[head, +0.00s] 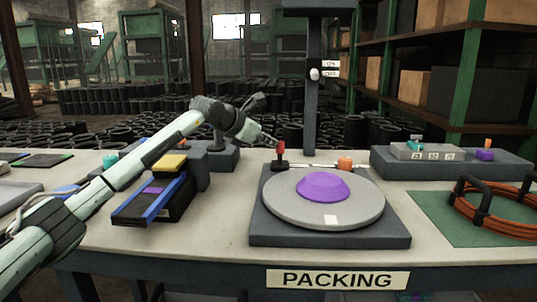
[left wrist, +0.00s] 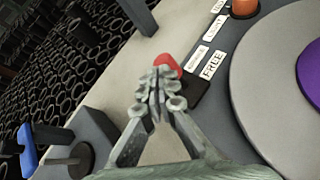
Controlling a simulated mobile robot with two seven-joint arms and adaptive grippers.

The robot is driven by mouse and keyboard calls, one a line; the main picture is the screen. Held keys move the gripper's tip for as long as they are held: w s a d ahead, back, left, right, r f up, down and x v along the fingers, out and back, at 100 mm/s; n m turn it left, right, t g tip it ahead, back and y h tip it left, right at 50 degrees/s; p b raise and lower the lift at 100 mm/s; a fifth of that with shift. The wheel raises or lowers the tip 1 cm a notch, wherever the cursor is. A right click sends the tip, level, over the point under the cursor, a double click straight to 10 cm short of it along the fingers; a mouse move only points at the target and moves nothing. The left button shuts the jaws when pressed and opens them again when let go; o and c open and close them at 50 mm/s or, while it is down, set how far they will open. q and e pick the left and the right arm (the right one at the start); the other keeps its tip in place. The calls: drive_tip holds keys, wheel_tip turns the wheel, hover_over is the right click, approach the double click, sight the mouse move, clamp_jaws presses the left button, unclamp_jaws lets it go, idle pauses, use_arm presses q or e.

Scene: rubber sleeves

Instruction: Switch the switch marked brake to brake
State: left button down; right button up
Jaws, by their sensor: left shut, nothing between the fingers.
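A small lever switch with a red knob (head: 281,146) stands on a dark base (head: 280,165) at the back left corner of the turntable plate. In the left wrist view the red knob (left wrist: 168,63) shows just beyond my fingertips, partly hidden by them. A label marked FREE (left wrist: 213,64) lies beside it, with a smaller label (left wrist: 197,58) I cannot read clearly. My left gripper (head: 272,142) is shut and empty, close to the knob's left side; it also shows in the left wrist view (left wrist: 161,90). Whether it touches the knob I cannot tell. My right gripper is out of view.
A grey turntable disc (head: 270,200) with a purple dome (head: 323,186) sits on the plate. An orange knob (head: 345,163) is at the plate's back. A dark post (head: 312,110) rises behind. A blue-edged conveyor (head: 150,205) stands left, below my arm; an orange cable coil (head: 500,215) lies right.

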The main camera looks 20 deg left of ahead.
use_arm(q)
drive_tip(key=shift+s+r, duration=0.1)
drive_tip(key=shift+r+p, duration=0.45)
drive_tip(key=shift+r, duration=0.25)
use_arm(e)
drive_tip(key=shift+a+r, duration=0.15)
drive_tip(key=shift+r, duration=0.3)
